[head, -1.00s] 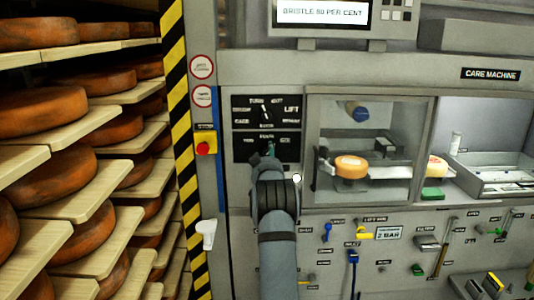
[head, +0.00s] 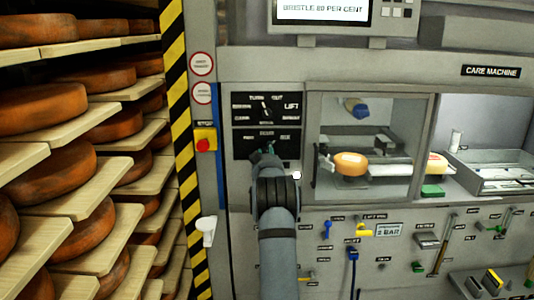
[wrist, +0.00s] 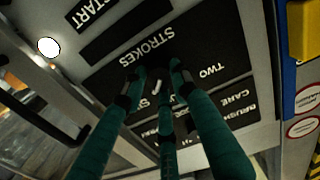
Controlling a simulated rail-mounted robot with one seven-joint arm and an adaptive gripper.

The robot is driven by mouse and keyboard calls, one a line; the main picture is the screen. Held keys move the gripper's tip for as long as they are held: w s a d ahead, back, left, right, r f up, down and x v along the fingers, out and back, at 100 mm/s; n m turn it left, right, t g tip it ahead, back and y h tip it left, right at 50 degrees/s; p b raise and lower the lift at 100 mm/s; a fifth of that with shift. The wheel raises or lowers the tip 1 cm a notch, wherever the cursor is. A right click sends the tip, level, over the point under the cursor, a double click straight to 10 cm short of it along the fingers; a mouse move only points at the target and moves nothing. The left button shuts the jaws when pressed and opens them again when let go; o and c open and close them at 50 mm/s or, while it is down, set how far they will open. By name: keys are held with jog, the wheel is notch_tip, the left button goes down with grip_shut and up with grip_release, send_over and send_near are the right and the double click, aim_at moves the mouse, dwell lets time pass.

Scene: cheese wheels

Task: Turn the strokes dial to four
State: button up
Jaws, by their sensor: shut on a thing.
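The strokes dial (wrist: 157,87) is on a black panel (wrist: 110,60) and shows upside down in the wrist view. Its white pointer mark shows between my fingers; the rest of its knob is mostly hidden. The words STROKES and TWO are readable, and another label is partly covered by a finger. My gripper (wrist: 155,76) has its teal fingers closed around the dial. In the head view, my gripper (head: 267,154) is at the lower black panel (head: 240,146), and my wrist hides the lower part.
A mode dial (head: 266,108) with several labels sits just above. A red stop button (head: 204,144) on a yellow box is to the left. A glazed chamber (head: 390,120) with an orange cheese (head: 351,163) is to the right. Loaded cheese shelves (head: 60,200) fill the far left.

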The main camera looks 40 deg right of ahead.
jog(key=shift+n+b, duration=0.4)
jog(key=shift+b, duration=0.35)
jog(key=n+b, duration=0.2)
jog(key=b, duration=0.2)
jog(key=shift+f+n, duration=0.1)
jog(key=shift+n, duration=0.2)
jog(key=n+b, duration=0.3)
jog(key=shift+a+n, duration=0.1)
jog(key=shift+n, duration=0.3)
jog(key=shift+r+n+b, duration=0.3)
jog(key=shift+n+b, duration=0.4)
jog(key=shift+n, duration=0.1)
jog(key=shift+w+r, duration=0.1)
jog(key=o, duration=1.1)
jog(key=shift+f, duration=0.25)
jog(key=v, duration=1.2)
